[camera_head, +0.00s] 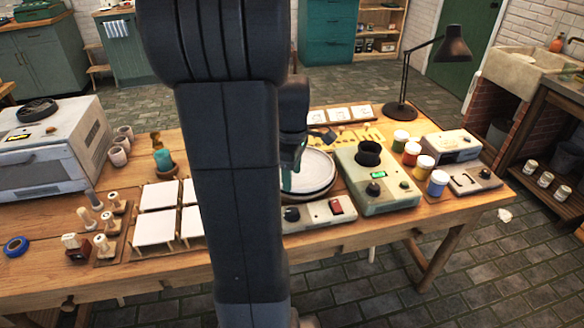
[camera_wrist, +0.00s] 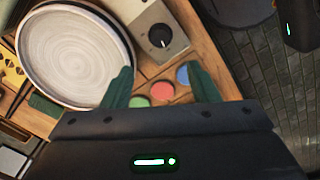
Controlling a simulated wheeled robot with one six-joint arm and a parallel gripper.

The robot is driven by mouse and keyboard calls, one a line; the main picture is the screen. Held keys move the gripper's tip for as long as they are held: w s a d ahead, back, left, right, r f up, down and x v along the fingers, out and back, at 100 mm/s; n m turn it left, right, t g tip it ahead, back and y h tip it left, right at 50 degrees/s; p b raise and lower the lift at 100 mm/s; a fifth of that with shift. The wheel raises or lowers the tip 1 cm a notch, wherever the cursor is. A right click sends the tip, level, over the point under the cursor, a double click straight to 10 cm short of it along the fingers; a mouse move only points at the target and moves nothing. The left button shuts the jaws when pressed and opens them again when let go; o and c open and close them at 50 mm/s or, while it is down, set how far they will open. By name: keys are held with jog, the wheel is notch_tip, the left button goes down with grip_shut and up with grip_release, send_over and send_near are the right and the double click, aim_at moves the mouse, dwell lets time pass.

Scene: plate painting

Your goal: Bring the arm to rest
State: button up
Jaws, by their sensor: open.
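My gripper (camera_wrist: 161,84) is open in the wrist view, with two green fingers spread apart and nothing held between them. In the head view, my dark arm stands upright across the middle, and part of the wrist shows above the left side of a round white plate (camera_head: 318,172). The plate lies on the table; my arm hides its left part. In the wrist view the plate (camera_wrist: 68,55) shows faint circular rings and sits left of the fingers. Green, red and blue round tops (camera_wrist: 162,91) show beyond and between the fingers.
A green device with a dark cup (camera_head: 375,178) stands right of the plate, with several paint jars (camera_head: 412,153) beyond it. A black lamp (camera_head: 400,110) stands at the back. White tiles (camera_head: 154,228), stamps and a large grey machine (camera_head: 45,150) occupy the left.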

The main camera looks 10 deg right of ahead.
aim_at(292, 211)
jog(key=shift+r, duration=0.55)
jog(key=shift+f, duration=0.15)
notch_tip(292, 211, down, 14)
jog(key=shift+r+b, duration=0.15)
jog(key=shift+b, duration=0.4)
jog(key=shift+r, duration=0.2)
